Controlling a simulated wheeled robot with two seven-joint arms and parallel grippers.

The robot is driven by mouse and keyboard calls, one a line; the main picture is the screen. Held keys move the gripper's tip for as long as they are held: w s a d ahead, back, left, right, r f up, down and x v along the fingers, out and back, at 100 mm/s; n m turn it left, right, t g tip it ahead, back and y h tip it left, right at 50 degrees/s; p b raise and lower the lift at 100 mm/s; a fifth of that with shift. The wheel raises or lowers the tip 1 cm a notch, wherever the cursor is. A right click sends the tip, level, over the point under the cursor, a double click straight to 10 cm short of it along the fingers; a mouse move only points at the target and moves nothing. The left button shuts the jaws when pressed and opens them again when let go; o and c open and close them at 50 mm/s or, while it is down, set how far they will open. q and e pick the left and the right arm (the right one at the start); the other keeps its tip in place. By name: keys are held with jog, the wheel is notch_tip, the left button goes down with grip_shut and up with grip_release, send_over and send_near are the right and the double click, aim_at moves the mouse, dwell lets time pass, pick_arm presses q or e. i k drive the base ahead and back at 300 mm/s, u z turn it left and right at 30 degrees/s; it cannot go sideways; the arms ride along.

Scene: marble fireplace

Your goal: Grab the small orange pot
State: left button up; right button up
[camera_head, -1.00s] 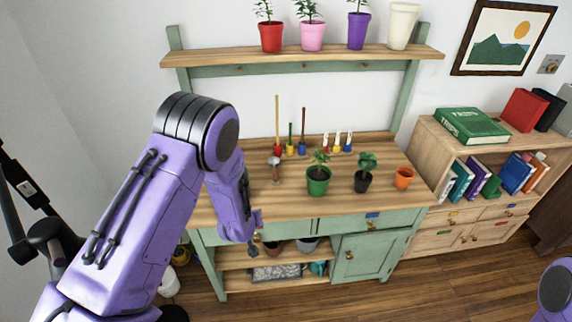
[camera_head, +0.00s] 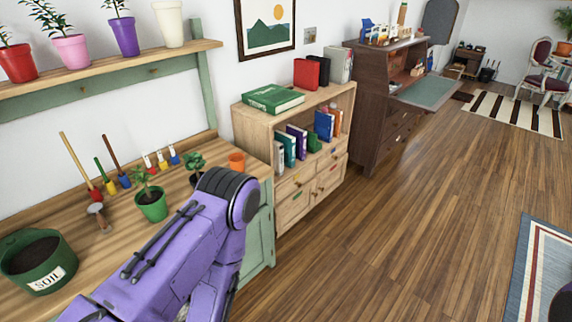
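The small orange pot (camera_head: 237,162) stands at the right end of the wooden potting bench top (camera_head: 120,246), just beyond the elbow of my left arm. Its lower part is partly covered by that elbow. My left arm reaches in from the bottom and its forearm hangs down at the bench's right front. The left gripper itself is not visible. My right gripper is not visible either; only a dark piece, perhaps of my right arm, shows in the bottom right corner.
A dark potted plant (camera_head: 194,164) is left of the orange pot. A bookshelf (camera_head: 262,130) adjoins at right. The wooden floor (camera_head: 400,220) is open.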

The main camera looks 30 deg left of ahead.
aim_at(237, 160)
jog(key=z, duration=0.05)
jog(key=i, duration=2.6)
jog(key=u, duration=2.15)
